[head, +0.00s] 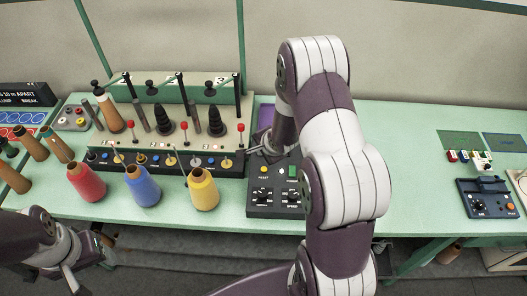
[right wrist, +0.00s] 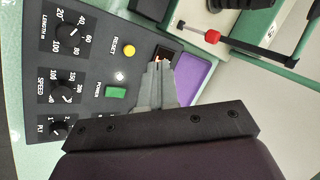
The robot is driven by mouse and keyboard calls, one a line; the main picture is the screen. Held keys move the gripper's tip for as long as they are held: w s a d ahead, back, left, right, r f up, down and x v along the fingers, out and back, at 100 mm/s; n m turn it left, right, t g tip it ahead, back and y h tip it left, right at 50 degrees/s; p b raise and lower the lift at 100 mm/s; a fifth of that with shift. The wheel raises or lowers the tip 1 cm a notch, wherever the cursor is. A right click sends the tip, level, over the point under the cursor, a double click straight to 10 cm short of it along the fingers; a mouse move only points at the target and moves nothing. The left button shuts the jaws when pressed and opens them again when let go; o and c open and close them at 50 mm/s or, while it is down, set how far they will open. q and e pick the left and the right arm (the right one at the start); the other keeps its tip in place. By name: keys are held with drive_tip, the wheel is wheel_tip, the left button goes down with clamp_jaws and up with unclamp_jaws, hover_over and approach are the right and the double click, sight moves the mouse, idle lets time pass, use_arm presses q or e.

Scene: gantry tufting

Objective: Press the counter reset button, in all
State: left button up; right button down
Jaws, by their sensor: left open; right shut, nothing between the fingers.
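The control box (head: 277,205) stands on the green table, left of my right arm. Its yellow button, labelled RESET, (right wrist: 128,50) shows in the right wrist view, and also in the head view (head: 263,169). My right gripper (right wrist: 160,62) is shut and empty. Its tips appear over the small dark counter window, to the right of the yellow button in that view; I cannot tell whether they touch. In the head view my right gripper (head: 254,149) is partly hidden by its arm. My left gripper (head: 91,262) is open and empty, low at the left by the table's front edge.
A green power switch (right wrist: 116,91) and several knobs share the box. Red, blue and yellow (head: 203,189) yarn cones stand left of it, before a threading rack (head: 165,165). A purple tray (right wrist: 193,80) lies beyond the box. The table right of my arm has free room.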

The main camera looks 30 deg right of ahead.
drive_tip(key=w+d+m+t+y+p, duration=0.1)
drive_tip(key=w+d+m+t+p, duration=0.15)
drive_tip(key=m, duration=0.35)
use_arm(q)
wheel_tip(320, 180, up, 6)
use_arm(e)
drive_tip(key=m+b, duration=0.2)
drive_tip(key=b, duration=0.6)
hover_over(265, 171)
drive_tip(key=shift+y, duration=0.4)
wheel_tip(265, 171, down, 9)
drive_tip(key=shift+f, duration=0.1)
use_arm(q)
wheel_tip(265, 171, down, 9)
drive_tip(key=shift+s+r, duration=0.15)
drive_tip(key=shift+s, duration=0.05)
use_arm(e)
drive_tip(key=shift+f, duration=0.25)
use_arm(q)
drive_tip(key=shift+d, duration=0.1)
use_arm(e)
drive_tip(key=shift+f, duration=0.1)
drive_tip(key=shift+f, duration=0.3)
